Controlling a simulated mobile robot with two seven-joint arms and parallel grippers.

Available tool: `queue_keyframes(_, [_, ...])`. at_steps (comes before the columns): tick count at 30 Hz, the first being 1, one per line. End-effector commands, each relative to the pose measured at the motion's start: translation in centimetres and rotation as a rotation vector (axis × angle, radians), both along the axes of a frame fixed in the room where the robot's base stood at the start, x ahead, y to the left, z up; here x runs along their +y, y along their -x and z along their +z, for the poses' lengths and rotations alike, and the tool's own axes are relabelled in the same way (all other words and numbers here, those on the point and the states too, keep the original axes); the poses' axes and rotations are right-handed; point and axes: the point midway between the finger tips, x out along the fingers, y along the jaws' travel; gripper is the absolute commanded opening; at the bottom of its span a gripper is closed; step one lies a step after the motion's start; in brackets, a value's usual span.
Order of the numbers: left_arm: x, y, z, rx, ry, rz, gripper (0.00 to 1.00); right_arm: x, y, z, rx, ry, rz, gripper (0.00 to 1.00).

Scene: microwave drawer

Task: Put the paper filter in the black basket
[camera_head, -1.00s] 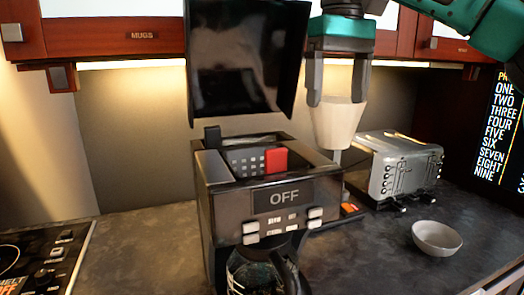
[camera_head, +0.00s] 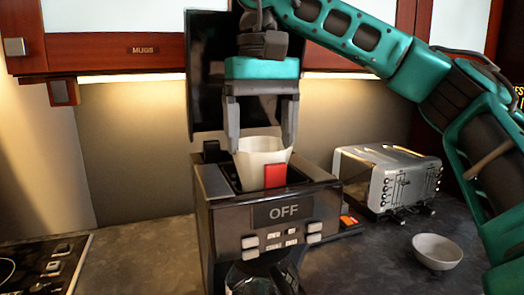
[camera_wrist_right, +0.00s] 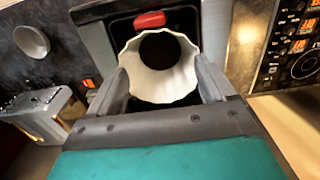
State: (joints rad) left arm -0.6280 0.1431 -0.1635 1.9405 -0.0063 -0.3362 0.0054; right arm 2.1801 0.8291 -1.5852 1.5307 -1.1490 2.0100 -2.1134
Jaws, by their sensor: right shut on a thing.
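The white paper filter (camera_head: 262,160) is held upright between the fingers of my right gripper (camera_head: 261,145), which is shut on it. The filter sits over the open top of the black coffee maker (camera_head: 268,225), and its lower part is hidden behind the front rim and a red tab (camera_head: 275,176). The black basket is hidden behind the filter and the rim. The right wrist view shows the filter (camera_wrist_right: 160,82) from above between the fingers, with the red tab (camera_wrist_right: 150,20) beyond it. I cannot tell whether the filter touches the basket. My left gripper is not in view.
The coffee maker's raised black lid (camera_head: 210,90) stands behind my right gripper. A silver toaster (camera_head: 388,178) and a grey bowl (camera_head: 437,251) are on the counter to the right. A stovetop (camera_head: 40,265) is at the left. Cabinets (camera_head: 110,35) hang above.

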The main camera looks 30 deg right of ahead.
Motion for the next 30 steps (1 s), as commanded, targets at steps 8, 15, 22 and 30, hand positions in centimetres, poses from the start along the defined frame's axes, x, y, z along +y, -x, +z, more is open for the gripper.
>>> queue_keyframes(8, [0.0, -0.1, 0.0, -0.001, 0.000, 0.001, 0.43, -0.1, 0.0, -3.0, 0.002, 0.000, -0.002, 0.40])
queue_keyframes(15, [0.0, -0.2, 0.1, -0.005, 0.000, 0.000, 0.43, -0.1, 0.0, -3.1, -0.001, 0.000, -0.002, 0.40])
queue_keyframes(22, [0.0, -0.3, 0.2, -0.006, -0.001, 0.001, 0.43, -0.1, 0.0, -3.1, 0.000, 0.000, -0.002, 1.00])
queue_keyframes(30, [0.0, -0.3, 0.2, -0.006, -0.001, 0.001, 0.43, -0.1, 0.0, -2.9, -0.001, 0.000, -0.002, 1.00])
